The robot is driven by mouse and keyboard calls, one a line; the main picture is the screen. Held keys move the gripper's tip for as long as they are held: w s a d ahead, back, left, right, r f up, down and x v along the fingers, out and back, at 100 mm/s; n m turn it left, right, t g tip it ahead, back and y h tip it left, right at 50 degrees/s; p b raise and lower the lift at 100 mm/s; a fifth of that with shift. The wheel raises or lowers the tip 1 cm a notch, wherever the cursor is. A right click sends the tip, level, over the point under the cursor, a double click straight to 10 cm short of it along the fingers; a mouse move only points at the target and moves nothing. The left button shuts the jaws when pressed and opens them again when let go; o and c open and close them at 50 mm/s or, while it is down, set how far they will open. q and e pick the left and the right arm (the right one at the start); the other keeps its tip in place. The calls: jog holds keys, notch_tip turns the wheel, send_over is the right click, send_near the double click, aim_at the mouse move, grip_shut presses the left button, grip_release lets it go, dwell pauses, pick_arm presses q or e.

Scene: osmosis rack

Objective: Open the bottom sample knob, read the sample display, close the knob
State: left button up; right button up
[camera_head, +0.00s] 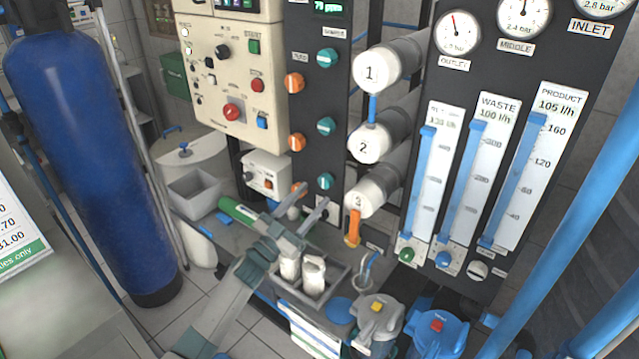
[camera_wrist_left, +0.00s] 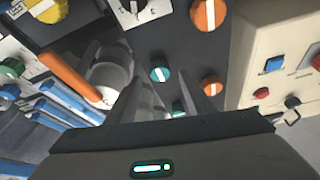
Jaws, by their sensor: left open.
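The bottom sample knob (camera_head: 325,181) is teal with a white bar, lowest in the teal column on the dark panel. I take the teal knob (camera_wrist_left: 160,74) between my fingers in the left wrist view to be the same one. Its white bar looks near upright, slightly tilted. My left gripper (camera_head: 312,203) is open and empty, just below and in front of the knob. In the left wrist view its fingers (camera_wrist_left: 166,92) stand apart, and I see no contact. The sample display (camera_head: 331,8) shows green text ending in "ppm", cut by the top edge. My right gripper is out of view.
Orange knobs (camera_head: 294,83) run left of the teal column. White-capped cylinders (camera_head: 372,143) stick out to the right. A grey tray (camera_head: 335,294) with white bottles sits below the gripper. A white box (camera_head: 266,173) with a black knob stands left of it.

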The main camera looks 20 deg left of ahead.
aim_at(322, 185)
pick_arm(q)
jog(key=shift+p+x, duration=0.45)
jog(key=shift+x, duration=1.8)
jog(key=c, duration=1)
